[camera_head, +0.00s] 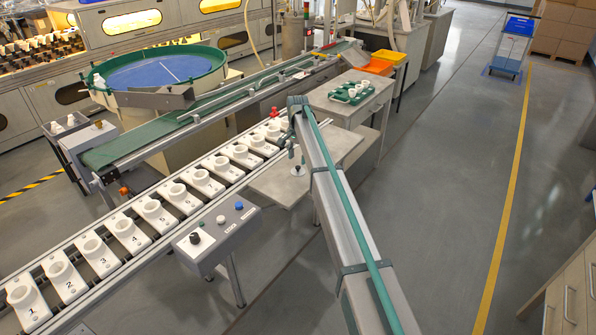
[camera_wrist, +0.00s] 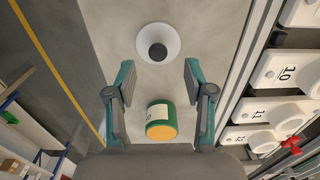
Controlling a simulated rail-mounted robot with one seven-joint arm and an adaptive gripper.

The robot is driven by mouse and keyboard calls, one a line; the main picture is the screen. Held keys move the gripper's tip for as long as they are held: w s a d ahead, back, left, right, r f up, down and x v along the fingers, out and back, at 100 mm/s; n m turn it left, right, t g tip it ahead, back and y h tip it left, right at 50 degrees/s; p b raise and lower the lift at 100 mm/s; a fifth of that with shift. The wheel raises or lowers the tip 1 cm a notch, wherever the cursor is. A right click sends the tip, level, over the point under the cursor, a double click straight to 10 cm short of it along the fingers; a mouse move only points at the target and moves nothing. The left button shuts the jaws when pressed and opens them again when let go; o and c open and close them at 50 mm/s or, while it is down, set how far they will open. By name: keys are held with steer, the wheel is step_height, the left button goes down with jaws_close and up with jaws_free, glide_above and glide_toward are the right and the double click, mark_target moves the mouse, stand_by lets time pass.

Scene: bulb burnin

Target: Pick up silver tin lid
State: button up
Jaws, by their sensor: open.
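In the wrist view a pale, silvery-white round piece with a dark round centre (camera_wrist: 174,36) lies on a grey surface, just beyond my fingertips. It may be the silver tin lid, but I cannot tell for sure. A green tin (camera_wrist: 158,109) with a yellow-orange end shows nearer the palm, between the fingers in the picture. My gripper (camera_wrist: 158,68) is open, with nothing seen clamped between its teal-and-grey fingers. In the head view my arm reaches over a small grey table (camera_head: 273,187) beside the socket line, and the hand is mostly hidden.
A rail of numbered white sockets (camera_wrist: 295,65) runs close along the right of the wrist view, with a red piece (camera_wrist: 290,146) there. In the head view a control box (camera_head: 216,234) stands beside the line. A green tray (camera_head: 352,93) sits on a table behind.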

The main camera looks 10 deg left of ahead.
mark_target(298, 167)
step_height(298, 167, down, 5)
steer(key=shift+s+d+r+p, duration=0.1)
steer(key=shift+p, duration=0.6)
steer(key=c, duration=0.9)
